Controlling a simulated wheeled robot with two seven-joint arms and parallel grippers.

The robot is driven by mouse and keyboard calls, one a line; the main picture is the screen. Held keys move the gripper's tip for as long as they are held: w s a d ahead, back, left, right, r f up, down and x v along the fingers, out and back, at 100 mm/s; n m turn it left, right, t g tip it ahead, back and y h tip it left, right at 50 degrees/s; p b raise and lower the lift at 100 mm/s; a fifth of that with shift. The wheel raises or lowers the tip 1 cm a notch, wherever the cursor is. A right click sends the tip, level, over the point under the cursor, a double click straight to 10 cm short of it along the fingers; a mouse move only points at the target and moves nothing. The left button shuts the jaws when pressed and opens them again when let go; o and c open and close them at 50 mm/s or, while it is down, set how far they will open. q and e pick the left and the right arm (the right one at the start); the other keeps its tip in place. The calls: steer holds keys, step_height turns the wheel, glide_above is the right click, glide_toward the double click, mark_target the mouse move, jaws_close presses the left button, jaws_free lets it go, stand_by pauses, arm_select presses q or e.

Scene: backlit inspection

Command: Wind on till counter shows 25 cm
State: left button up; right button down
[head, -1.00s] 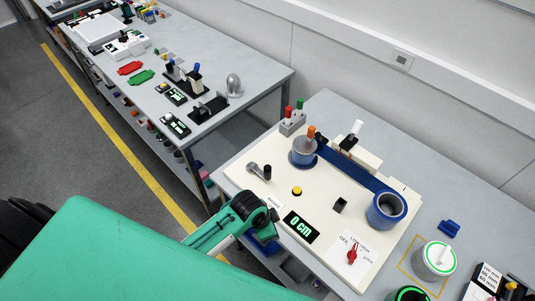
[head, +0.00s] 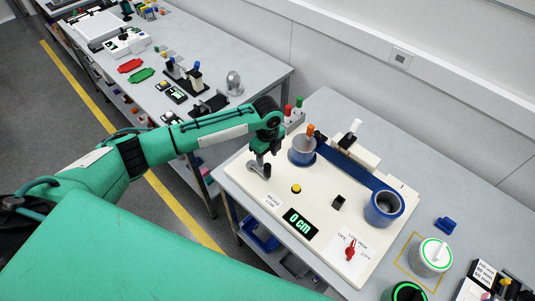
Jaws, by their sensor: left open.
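The cream winding board (head: 318,210) lies on the near bench. Its counter (head: 299,223) shows "0 cm" in green. The small crank (head: 256,167) with a dark knob is at the board's left end. My left gripper (head: 262,157) is open and points down right over the crank; it hides part of it, and I cannot tell whether it touches the knob. A blue strip (head: 350,167) runs between a spool with an orange knob (head: 303,149) and a blue reel (head: 384,207) on the right. A yellow button (head: 296,188) and a red rotary switch (head: 350,253) are on the board.
Red and green pegs (head: 293,112) stand in a grey holder just behind my left gripper. A white round tub (head: 433,255) and a blue block (head: 446,225) are to the right. Another bench (head: 250,70) with several devices is at the back left.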

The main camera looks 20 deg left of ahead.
mark_target(268, 165)
arm_select(q)
step_height(268, 165, down, 9)
steer(key=b, duration=0.7)
steer(key=shift+r, duration=0.15)
steer(key=shift+c, duration=0.2)
steer(key=shift+r, duration=0.3)
steer(key=c, duration=0.3)
steer(key=shift+p, duration=0.3)
steer(key=c, duration=0.4)
steer(key=shift+c, duration=0.5)
steer(key=shift+w, duration=0.1)
